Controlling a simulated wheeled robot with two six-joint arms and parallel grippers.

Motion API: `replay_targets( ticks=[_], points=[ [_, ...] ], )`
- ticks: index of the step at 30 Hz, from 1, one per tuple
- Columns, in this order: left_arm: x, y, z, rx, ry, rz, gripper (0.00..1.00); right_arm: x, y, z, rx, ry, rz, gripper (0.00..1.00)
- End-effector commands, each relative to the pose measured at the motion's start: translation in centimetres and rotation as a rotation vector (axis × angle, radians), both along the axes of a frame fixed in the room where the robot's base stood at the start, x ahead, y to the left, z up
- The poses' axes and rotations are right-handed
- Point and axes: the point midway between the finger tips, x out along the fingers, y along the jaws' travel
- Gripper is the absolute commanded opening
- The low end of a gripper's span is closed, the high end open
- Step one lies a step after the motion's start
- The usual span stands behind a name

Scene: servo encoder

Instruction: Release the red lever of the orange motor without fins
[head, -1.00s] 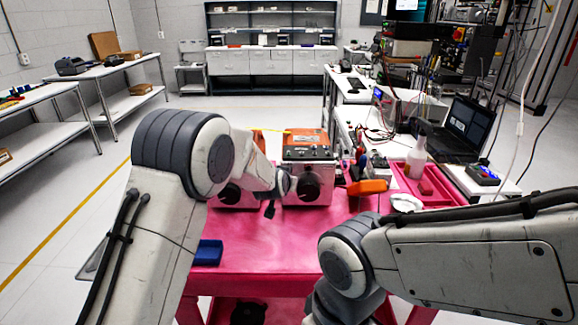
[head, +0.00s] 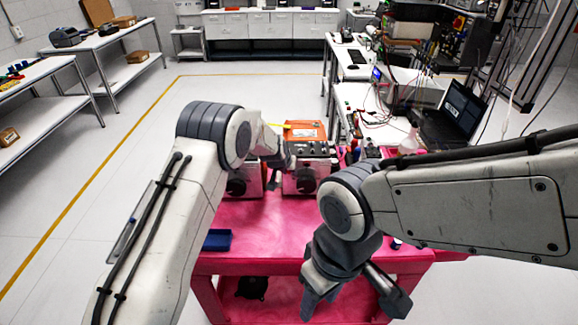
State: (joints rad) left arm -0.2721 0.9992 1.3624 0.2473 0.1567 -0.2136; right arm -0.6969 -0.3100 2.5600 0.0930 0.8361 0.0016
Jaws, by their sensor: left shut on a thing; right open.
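The right-hand motor unit (head: 306,178) has an orange top (head: 303,131) and a grey front with a dark round part; it stands at the back of the pink table. A second grey unit (head: 240,184) stands left of it, partly hidden by my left arm. Which motor has fins is too small to tell. I cannot make out a red lever. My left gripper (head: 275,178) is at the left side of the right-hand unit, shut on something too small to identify. My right gripper (head: 352,303) is open and empty, pointing down at the table's front edge.
My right arm hides much of the table's right side. A white bench with a laptop (head: 452,115) stands behind at the right.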

Motion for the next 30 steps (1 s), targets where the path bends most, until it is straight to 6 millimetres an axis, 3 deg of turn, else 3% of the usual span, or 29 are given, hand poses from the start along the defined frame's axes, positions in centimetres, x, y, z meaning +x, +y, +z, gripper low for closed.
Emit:
replay_targets(
  ticks=[14, 15, 25, 30],
  points=[
    [0.1, 0.0, 0.1, -0.001, 0.003, 0.001, 0.00, 0.0, 0.0, 0.3, 0.000, 0.000, 0.001, 0.50],
    [0.1, 0.0, 0.1, -0.001, 0.003, 0.001, 0.39, 0.0, 0.0, 0.3, 0.000, 0.000, 0.001, 0.50],
    [0.0, 0.0, 0.2, 0.000, 0.004, 0.000, 0.39, 0.0, 0.0, 0.2, 0.000, 0.000, 0.001, 0.50],
    [-0.7, 0.3, 1.3, -0.001, 0.002, 0.000, 0.39, 0.0, 0.0, -0.6, 0.000, 0.000, 0.000, 0.50]
  ],
)
